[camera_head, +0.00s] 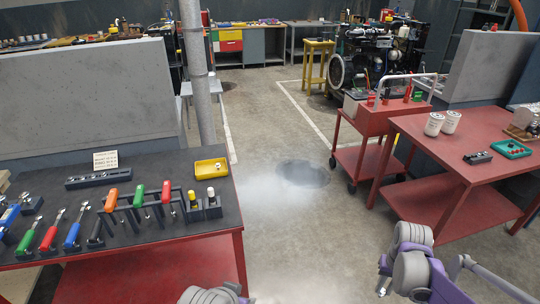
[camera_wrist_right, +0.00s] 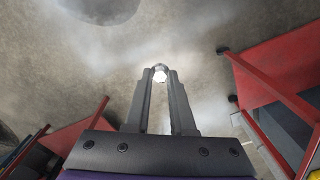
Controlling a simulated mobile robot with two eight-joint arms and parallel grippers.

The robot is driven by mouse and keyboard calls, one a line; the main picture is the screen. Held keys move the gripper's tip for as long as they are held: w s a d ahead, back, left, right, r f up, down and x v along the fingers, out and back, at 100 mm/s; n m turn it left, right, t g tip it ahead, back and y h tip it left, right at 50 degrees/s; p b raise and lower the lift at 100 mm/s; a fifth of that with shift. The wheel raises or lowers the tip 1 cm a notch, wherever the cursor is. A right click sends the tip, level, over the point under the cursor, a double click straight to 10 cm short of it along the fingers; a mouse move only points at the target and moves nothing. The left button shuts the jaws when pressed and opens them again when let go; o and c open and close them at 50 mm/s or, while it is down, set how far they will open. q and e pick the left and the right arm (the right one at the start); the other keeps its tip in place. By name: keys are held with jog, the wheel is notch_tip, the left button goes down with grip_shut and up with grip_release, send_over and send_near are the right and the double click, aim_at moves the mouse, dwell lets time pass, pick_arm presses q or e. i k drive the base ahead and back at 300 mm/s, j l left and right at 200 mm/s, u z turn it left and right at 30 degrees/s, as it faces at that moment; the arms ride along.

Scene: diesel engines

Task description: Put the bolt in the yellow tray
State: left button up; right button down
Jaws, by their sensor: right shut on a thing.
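The yellow tray (camera_head: 210,169) lies on the dark top of the left workbench, near its right back corner. It looks empty. In the right wrist view my right gripper (camera_wrist_right: 160,78) is shut on a small shiny metal bolt (camera_wrist_right: 160,73) at its fingertips, held above the floor. Most of the bolt is hidden between the fingers. In the head view my right arm comes in at the bottom right, over the aisle and well away from the tray. Only a grey part of my left arm shows at the bottom edge; its gripper is out of view.
The left workbench (camera_head: 130,220) holds screwdrivers and wrenches in a rack (camera_head: 130,208) in front of the tray. A red table (camera_head: 440,150) with white filters and a green tray (camera_head: 511,148) stands right. A red trolley (camera_head: 368,120) stands behind it. The aisle between is clear.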

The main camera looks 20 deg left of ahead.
aim_at(204, 171)
jog(key=i, duration=2.85)
jog(key=i+z, duration=0.15)
jog(key=z, duration=0.2)
jog(key=i+z, duration=0.15)
jog(key=z, duration=0.25)
jog(key=i+j+z, duration=0.15)
jog(key=z, duration=6.35)
jog(key=i+l+z, duration=0.25)
jog(key=i+l, duration=0.15)
